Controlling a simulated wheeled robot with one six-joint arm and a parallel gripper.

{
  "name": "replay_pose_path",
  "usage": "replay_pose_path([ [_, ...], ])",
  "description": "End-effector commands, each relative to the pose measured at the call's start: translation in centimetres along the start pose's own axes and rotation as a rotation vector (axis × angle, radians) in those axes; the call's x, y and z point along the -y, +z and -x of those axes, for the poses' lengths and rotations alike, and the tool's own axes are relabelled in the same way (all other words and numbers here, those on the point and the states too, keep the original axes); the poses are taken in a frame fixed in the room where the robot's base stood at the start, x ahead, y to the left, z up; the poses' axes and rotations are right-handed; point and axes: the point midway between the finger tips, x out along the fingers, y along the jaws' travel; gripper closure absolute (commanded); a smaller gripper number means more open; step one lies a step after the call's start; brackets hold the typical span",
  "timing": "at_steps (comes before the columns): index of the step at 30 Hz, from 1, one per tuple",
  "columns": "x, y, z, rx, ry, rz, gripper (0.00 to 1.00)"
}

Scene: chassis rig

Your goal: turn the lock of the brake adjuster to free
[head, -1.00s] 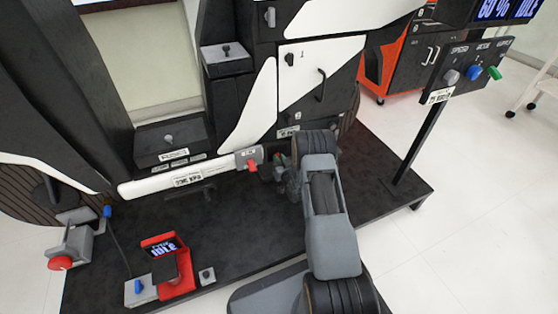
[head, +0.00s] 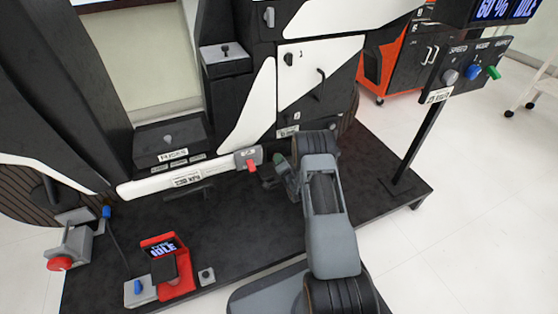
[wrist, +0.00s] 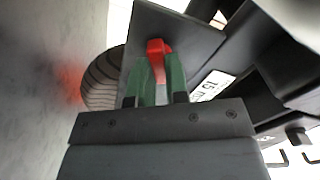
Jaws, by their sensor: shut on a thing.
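In the wrist view, the green fingers of my gripper (wrist: 157,72) are shut on a red lever (wrist: 158,47), whose bent top shows between and above the fingertips. The lever stands in front of a dark flat plate (wrist: 192,40). I cannot read a lock marking on it. In the head view, my gripper (head: 279,166) is low beside the black and white rig, just right of a grey block with a red tab (head: 251,165) on the end of a white bar. I cannot make out there what it holds.
A ribbed tyre-like round part (wrist: 101,82) is behind the plate in the wrist view. The white bar (head: 187,178) runs left of my gripper. A post with a knob panel (head: 465,72) stands at right. A red display stand (head: 167,266) is at lower left. The platform's front middle is clear.

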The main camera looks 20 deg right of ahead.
Motion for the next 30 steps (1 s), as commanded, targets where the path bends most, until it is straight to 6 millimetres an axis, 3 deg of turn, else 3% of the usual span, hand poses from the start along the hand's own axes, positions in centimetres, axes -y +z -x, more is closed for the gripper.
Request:
replay_pose_path([
  [15, -0.23, 0.08, 0.05, 0.001, 0.002, -0.406, 1.0],
  [30, -0.29, 0.12, 0.05, 0.001, 0.002, -0.545, 1.0],
])
